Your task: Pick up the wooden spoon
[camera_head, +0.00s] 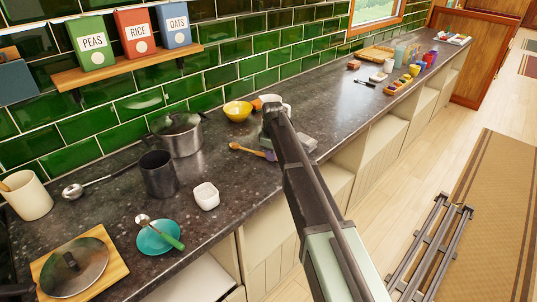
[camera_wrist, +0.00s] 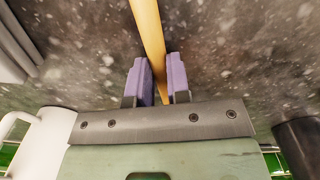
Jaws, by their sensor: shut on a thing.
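The wooden spoon (camera_head: 246,149) shows in the head view just left of my arm, near the middle of the dark counter. Its rounded end points left. In the wrist view its tan handle (camera_wrist: 150,35) runs down between the two purple pads of my gripper (camera_wrist: 163,80), which is shut on it. In the head view only a bit of purple pad on my gripper (camera_head: 270,155) shows beside the handle. My arm hides the rest. I cannot tell whether the spoon touches the counter.
A yellow bowl (camera_head: 238,111) stands behind the spoon, with a white mug (camera_head: 273,100) partly hidden by my arm. Bare counter lies around the spoon.

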